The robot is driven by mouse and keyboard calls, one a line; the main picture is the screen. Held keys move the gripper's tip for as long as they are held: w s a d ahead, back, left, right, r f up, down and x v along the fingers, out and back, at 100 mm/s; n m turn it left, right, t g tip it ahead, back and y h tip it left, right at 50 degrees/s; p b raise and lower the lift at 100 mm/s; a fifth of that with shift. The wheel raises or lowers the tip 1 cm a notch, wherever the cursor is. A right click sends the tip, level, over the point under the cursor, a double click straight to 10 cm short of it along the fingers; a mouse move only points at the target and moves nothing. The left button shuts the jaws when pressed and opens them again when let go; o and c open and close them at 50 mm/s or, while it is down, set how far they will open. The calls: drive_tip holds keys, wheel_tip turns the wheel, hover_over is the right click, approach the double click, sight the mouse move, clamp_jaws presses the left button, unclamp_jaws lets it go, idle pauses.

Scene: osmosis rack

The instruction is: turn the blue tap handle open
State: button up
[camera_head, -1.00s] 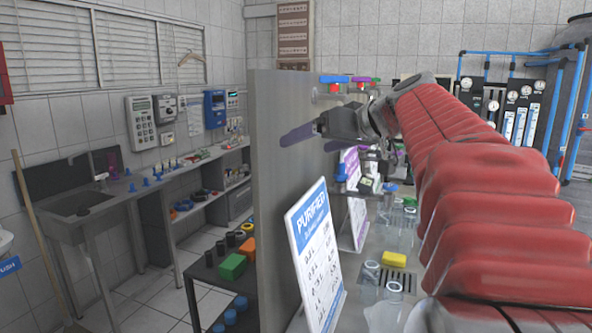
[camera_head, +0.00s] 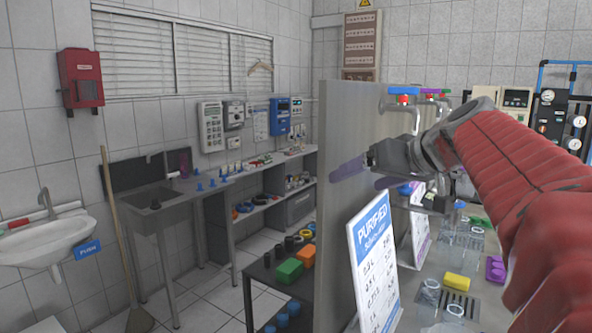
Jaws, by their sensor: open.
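The blue tap handle (camera_head: 403,91) is a flat bar on a red collar, on top of a curved metal tap near the upper end of the grey partition panel. My gripper (camera_head: 357,176) is below and to the left of the handle in the picture, apart from it. Its two purple-grey fingers point left across the panel and are spread open with nothing between them. My red-sleeved arm comes in from the right and hides part of the bench and the area below the taps.
The grey partition (camera_head: 338,135) stands close to my gripper. A purple tap handle (camera_head: 432,91) sits just right of the blue one. A "PURIFIED" sign (camera_head: 374,262), a yellow block (camera_head: 457,282) and clear glassware crowd the bench below. A sink (camera_head: 45,240) is at far left.

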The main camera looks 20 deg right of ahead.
drive_tip(key=shift+a+f, duration=0.2)
drive_tip(key=shift+c, duration=0.5)
drive_tip(key=s+a+f+g, duration=0.2)
drive_tip(key=s+a+f, duration=0.4)
drive_tip(key=f, duration=0.3)
drive_tip(key=s+a+f+n+g+h, duration=0.1)
drive_tip(key=s+a+f+g, duration=0.1)
drive_tip(key=s+a+f, duration=0.4)
drive_tip(key=s+a+f+g+h, duration=0.1)
drive_tip(key=s+a+f+g, duration=0.1)
drive_tip(key=s+a+f, duration=0.4)
drive_tip(key=s+f, duration=0.4)
drive_tip(key=f, duration=0.3)
drive_tip(key=shift+a+f, duration=0.2)
drive_tip(key=shift+f, duration=0.1)
drive_tip(key=shift+c, duration=0.4)
